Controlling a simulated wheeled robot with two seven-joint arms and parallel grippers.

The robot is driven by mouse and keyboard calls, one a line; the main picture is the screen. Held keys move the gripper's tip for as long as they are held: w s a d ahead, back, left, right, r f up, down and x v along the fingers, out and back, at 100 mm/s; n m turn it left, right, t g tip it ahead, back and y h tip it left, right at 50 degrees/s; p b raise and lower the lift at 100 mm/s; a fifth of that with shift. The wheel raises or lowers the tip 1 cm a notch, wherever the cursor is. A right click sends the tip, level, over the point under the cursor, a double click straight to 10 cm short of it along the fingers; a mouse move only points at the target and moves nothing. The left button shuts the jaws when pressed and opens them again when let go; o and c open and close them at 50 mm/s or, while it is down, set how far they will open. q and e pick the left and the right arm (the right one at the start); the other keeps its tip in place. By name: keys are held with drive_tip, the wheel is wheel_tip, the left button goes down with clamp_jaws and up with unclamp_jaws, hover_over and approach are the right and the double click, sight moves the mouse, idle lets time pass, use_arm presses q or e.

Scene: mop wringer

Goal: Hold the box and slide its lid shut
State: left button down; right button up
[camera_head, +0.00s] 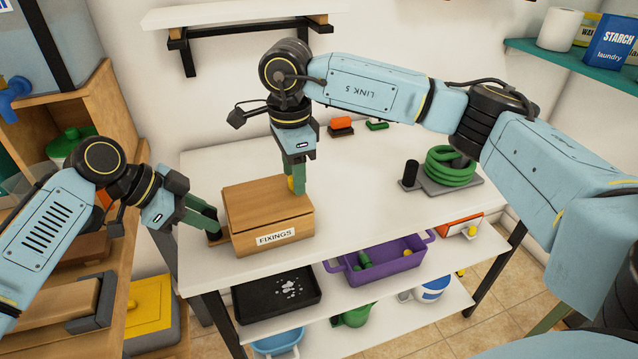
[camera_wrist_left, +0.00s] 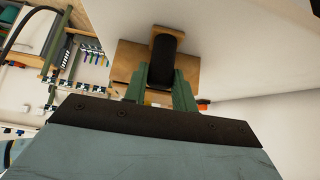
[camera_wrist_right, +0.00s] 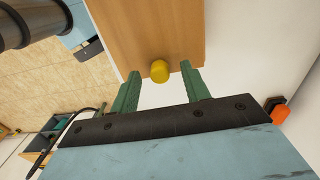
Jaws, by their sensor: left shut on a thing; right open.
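The wooden box (camera_head: 272,238), labelled FIXINGS, stands on the white table. Its flat wooden lid (camera_head: 258,197) lies on top, and a yellow knob (camera_head: 291,184) stands near the lid's right end. I cannot tell how far the lid is slid. My left gripper (camera_head: 209,226) is shut on the box's black handle (camera_wrist_left: 165,60) at the left side. My right gripper (camera_head: 299,188) points down at the knob, open. In the right wrist view the knob (camera_wrist_right: 159,70) shows between and just beyond the fingertips, with gaps on both sides.
A green coiled hose (camera_head: 452,167) and a black cylinder (camera_head: 410,173) stand at the table's right. Orange and green items (camera_head: 341,125) lie at the back. A purple bin (camera_head: 380,264) and a black tray (camera_head: 277,294) are on the shelf below. The table right of the box is clear.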

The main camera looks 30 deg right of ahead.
wheel_tip(320, 180, up, 12)
drive_tip(key=shift+f, duration=0.15)
idle(0.5)
use_arm(q)
drive_tip(key=c, duration=1.1)
unclamp_jaws()
drive_tip(key=shift+o, duration=0.2)
